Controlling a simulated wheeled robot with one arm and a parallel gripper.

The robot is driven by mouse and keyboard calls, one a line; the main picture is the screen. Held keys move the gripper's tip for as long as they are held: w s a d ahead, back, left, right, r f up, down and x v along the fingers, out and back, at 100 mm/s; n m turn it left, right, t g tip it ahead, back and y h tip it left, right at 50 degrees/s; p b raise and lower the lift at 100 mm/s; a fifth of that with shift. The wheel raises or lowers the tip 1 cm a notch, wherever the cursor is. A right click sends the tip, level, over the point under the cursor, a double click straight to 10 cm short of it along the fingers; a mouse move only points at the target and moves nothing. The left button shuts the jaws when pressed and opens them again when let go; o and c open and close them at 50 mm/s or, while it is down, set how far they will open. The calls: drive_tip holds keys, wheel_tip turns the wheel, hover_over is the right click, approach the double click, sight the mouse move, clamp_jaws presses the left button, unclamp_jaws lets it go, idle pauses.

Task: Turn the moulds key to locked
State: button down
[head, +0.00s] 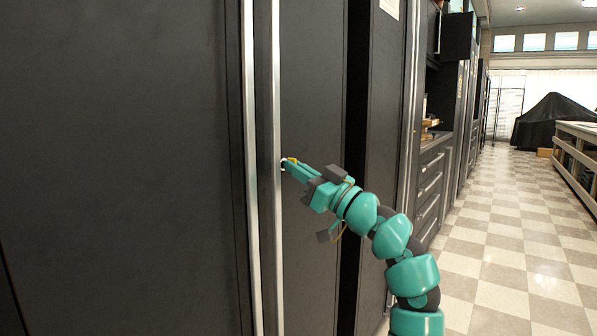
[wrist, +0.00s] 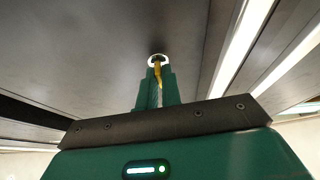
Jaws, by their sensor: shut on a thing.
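The key (wrist: 157,72) is yellow and sits in a round, pale-rimmed lock (wrist: 151,60) on a dark cabinet door. My gripper (wrist: 154,88) is shut on the key, with one green finger on each side of it. In the head view, my gripper (head: 287,164) reaches the dark door (head: 310,90) just right of a tall metal handle strip (head: 275,230). A bit of yellow (head: 292,160) shows at its fingertips. The key's exact angle and any lock markings are too small to tell.
Another dark door (head: 120,150) fills the left side, with a second metal strip (head: 251,130) at its edge. Drawers with handles (head: 430,180) stand farther right. The checkered floor (head: 500,230) is open on the right, with a covered black shape (head: 555,122) far back.

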drive_tip(key=c, duration=1.6)
unclamp_jaws()
drive_tip(key=shift+f, duration=0.1)
drive_tip(key=shift+d, duration=0.1)
drive_tip(key=p+v, duration=0.3)
drive_tip(key=v, duration=1.4)
drive_tip(key=shift+s+d+p, duration=0.1)
drive_tip(key=shift+p, duration=0.25)
